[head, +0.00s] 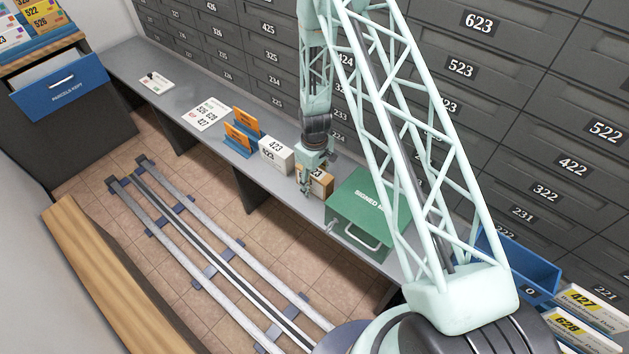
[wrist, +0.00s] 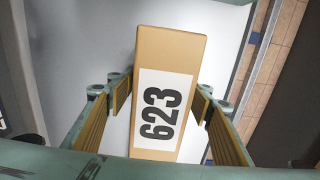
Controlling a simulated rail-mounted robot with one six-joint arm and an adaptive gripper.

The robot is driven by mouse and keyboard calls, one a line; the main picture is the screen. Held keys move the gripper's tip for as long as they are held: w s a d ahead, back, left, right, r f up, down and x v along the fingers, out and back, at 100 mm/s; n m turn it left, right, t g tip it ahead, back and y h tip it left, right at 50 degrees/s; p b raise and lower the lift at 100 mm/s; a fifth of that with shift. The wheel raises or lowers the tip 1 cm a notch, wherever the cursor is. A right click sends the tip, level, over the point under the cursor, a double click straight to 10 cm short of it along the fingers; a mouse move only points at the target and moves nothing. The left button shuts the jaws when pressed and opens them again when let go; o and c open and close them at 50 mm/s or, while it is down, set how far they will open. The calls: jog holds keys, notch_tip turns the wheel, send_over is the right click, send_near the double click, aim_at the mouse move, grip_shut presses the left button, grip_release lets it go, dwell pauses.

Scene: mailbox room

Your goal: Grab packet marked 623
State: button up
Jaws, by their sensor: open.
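The packet marked 623 is a tan box with a white label and black digits, and it fills the middle of the wrist view (wrist: 172,62). In the head view the packet (head: 320,183) stands on the grey counter, partly hidden by my gripper (head: 307,186). In the wrist view my gripper (wrist: 164,112) is open, with one finger on each side of the packet. A small gap seems to show beside it; I cannot tell whether either finger touches it.
A white box marked 423 (head: 276,155) stands just left of the packet on the counter (head: 178,98). A green case (head: 362,212) with a handle lies close on the right. Dark numbered mailboxes (head: 470,68) rise behind. Orange packets (head: 240,137) stand in a blue holder further left.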

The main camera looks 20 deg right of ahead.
aim_at(314, 177)
jog(key=shift+c, duration=0.2)
jog(key=c, duration=1.1)
jog(key=shift+o, duration=0.2)
jog(key=shift+r, duration=0.1)
jog(key=shift+r, duration=0.6)
notch_tip(314, 177, up, 3)
jog(key=shift+f+p, duration=0.2)
jog(key=shift+p, duration=0.4)
jog(key=s+a+r+p, duration=0.1)
jog(key=s+a+p, duration=0.1)
jog(key=a, duration=1.3)
jog(key=shift+s+a, duration=0.35)
jog(key=shift+s, duration=0.1)
